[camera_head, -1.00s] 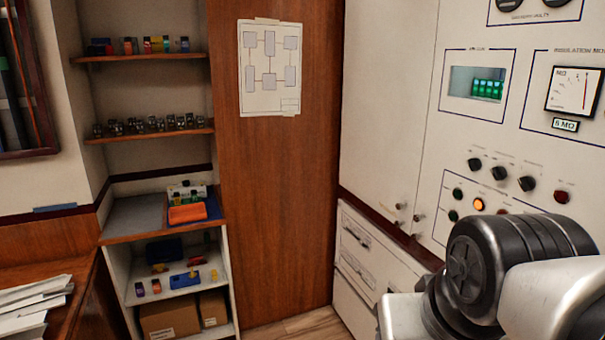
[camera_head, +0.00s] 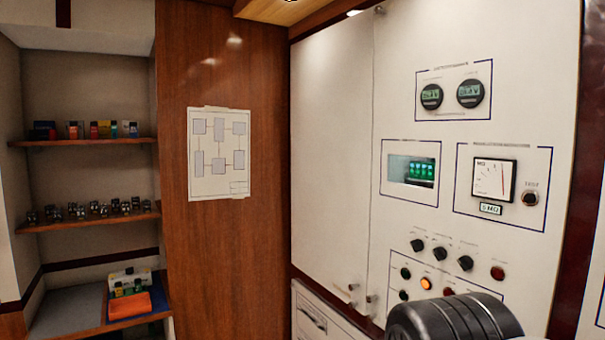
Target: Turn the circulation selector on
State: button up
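A white control panel (camera_head: 405,90) fills the right half of the view. Three black rotary knobs sit in a row on it: a left knob (camera_head: 417,245), a middle knob (camera_head: 439,254) and a right knob (camera_head: 466,263). Their labels are too small to read, so I cannot tell which one is the circulation selector. A dark, rounded part of my arm shows at the bottom right and covers the panel's lower part. My gripper is out of view.
Above are a green display (camera_head: 411,171), an analog meter (camera_head: 494,179) and two round gauges. Shelves (camera_head: 90,142) with small items stand at left, beside a wooden wall with a diagram (camera_head: 218,153).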

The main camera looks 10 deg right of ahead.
aim_at(440, 252)
jog(key=z, duration=0.95)
